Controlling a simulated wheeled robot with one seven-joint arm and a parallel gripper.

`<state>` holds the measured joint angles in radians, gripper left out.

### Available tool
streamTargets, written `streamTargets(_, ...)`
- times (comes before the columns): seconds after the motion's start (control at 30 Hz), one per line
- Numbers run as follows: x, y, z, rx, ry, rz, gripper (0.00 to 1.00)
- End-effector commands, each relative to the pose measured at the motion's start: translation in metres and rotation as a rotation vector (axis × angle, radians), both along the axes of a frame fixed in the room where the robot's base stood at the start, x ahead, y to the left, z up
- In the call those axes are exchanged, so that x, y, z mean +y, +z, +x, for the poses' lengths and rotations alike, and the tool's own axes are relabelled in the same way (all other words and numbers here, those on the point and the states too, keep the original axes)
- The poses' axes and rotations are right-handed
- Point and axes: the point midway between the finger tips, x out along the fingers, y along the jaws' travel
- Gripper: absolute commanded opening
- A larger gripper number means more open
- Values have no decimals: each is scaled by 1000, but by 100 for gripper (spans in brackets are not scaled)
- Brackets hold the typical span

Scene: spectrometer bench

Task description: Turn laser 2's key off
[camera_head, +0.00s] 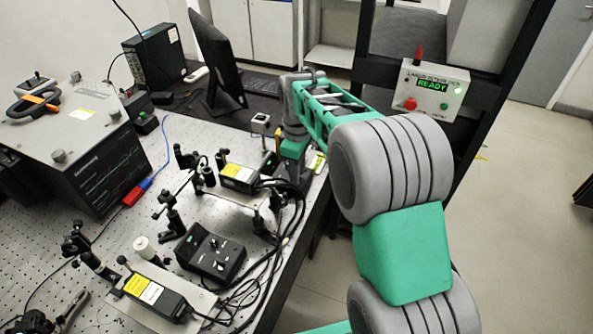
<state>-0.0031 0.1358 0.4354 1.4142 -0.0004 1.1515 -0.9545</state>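Two black laser heads with yellow and white labels sit on the bench, a nearer one (152,294) and a farther one (241,177). I cannot read which is laser 2. A black control box (211,256) with small knobs or switches lies between them; its key cannot be made out. Part of another small device with a pale green face (318,161) shows at the bench's right edge, beside my arm's end. My gripper (288,172) points down near the farther laser head, at the bench's right side. Its fingers are too small and dark to tell open from shut.
Black cables (262,275) bunch along the bench's right edge. Optic posts (170,215) stand around the lasers. A grey instrument (85,145), a monitor (218,65) and a keyboard (262,84) are farther back. A white box (436,90) reads READY in green. The floor at right is clear.

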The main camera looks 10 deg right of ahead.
Motion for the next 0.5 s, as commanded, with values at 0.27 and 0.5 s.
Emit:
streamTargets(0.27, 0, 7, 0, 1, -1, 0, 28)
streamTargets(0.5, 0, 54, 1, -2, 0, 0, 28)
